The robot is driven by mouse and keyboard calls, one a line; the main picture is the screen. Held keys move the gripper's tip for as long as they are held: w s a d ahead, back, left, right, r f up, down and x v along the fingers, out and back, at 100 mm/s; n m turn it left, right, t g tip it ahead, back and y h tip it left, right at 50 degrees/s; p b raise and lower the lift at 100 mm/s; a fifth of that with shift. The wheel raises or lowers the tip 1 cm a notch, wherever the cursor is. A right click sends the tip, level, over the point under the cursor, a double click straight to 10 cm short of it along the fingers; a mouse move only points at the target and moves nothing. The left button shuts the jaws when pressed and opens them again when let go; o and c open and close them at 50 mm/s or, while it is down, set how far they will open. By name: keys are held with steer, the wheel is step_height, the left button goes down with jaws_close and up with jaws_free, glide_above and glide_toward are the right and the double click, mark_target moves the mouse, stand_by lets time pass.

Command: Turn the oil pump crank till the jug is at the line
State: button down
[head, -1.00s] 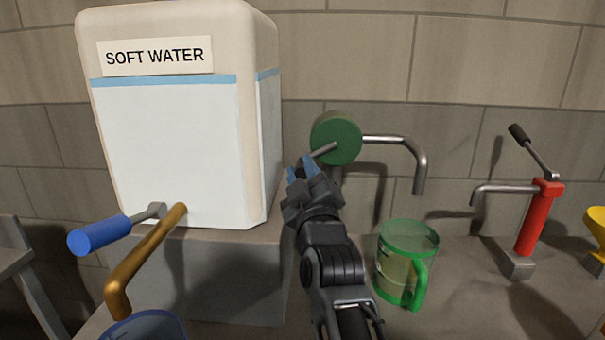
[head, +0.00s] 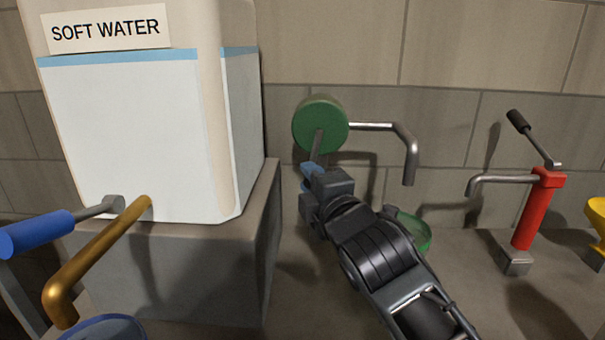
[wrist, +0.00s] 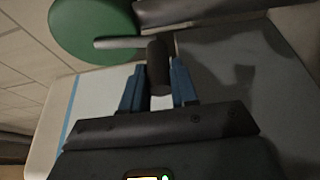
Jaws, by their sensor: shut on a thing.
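The oil pump is a green round housing (head: 320,125) with a grey spout (head: 408,160) in the middle of the head view. Its crank arm (head: 316,145) points downward from the housing. In the wrist view the crank's dark handle (wrist: 158,68) sits between the blue fingertips of my gripper (wrist: 158,88), which is shut on it. My gripper (head: 312,172) also shows in the head view below the housing. The green jug (head: 415,232) stands below the spout, mostly hidden behind my arm. Its line and oil level cannot be seen.
A white soft water tank (head: 130,130) stands on a grey block at left, with a brass spout (head: 95,262) and a blue-handled crank (head: 38,234). A red hand pump (head: 537,210) and a yellow funnel-like item (head: 598,222) stand at right.

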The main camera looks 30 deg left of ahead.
steer(key=d+n+p, duration=0.1)
steer(key=w+d+n+h+p, duration=0.1)
steer(key=n, duration=0.1)
steer(key=w+d+n+h+p, duration=0.1)
steer(key=shift+w+d+r+n+g, duration=0.1)
steer(key=shift+d+r+n+g, duration=0.1)
steer(key=shift+n+g, duration=0.15)
stand_by(0.5)
steer(key=c, duration=0.9)
jaws_free()
steer(key=shift+b+v, duration=0.6)
steer(key=shift+v, duration=3.25)
steer(key=shift+a, duration=0.1)
